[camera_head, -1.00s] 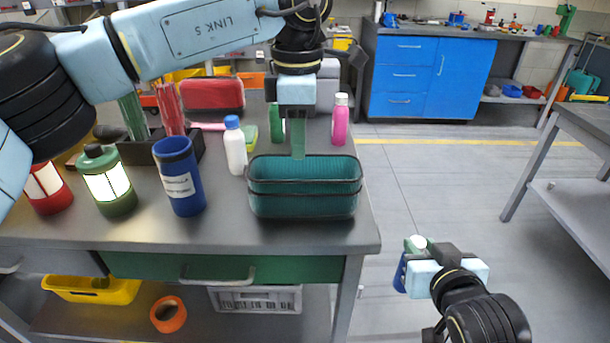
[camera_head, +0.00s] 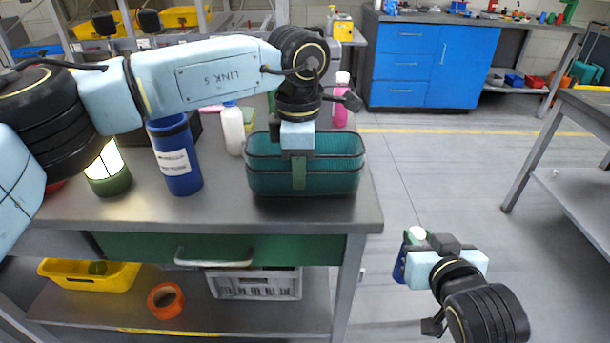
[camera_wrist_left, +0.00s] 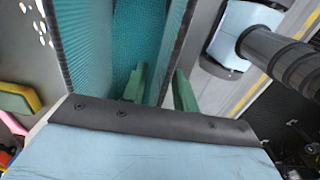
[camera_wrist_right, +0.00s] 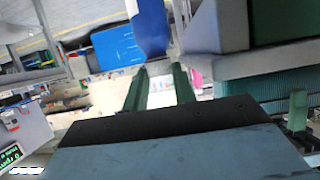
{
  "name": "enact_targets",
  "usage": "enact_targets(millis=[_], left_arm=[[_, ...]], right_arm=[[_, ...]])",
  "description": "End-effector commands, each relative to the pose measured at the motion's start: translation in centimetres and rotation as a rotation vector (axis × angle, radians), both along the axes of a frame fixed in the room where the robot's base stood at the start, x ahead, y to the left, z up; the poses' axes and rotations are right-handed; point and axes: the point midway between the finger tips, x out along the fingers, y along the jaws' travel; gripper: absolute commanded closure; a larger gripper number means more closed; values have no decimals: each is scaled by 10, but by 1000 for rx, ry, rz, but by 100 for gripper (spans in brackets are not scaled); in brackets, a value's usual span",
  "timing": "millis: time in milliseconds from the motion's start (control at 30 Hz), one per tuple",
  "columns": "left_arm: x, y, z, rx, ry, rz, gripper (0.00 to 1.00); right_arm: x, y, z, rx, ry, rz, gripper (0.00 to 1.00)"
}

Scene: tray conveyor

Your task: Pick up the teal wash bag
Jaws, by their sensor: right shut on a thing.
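The teal wash bag (camera_head: 335,182) stands open-topped near the front right of the table. My left gripper (camera_head: 299,172) is above its front wall, with one finger showing outside that wall. In the left wrist view the fingers (camera_wrist_left: 160,85) stand apart, one inside the bag (camera_wrist_left: 105,50) and one outside, with the wall between them. The far finger is hidden in the head view. My right gripper (camera_head: 412,250) is beyond the table's right edge, shut on a blue object (camera_head: 399,265) with a white top. This object also shows in the right wrist view (camera_wrist_right: 150,25).
A blue labelled tumbler (camera_head: 177,160), a white bottle with a blue cap (camera_head: 233,130) and a lit green lantern (camera_head: 108,175) stand left of the bag. A pink bottle (camera_head: 341,112) stands behind it.

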Motion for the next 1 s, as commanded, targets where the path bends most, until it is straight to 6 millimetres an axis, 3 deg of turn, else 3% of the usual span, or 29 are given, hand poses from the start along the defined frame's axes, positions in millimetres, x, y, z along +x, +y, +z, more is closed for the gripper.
enact_targets(millis=[200,433,833,1000], left_arm=[[0,0,-2,0,-1,0,71],[0,0,-2,0,-1,0,100],[0,0,0,0,-3,0,100],[1,0,20,0,-5,0,100]], right_arm=[[0,0,0,0,-2,0,100],[0,0,0,0,-2,0,100],[0,0,1,0,-2,0,100],[0,0,7,0,-2,0,100]])
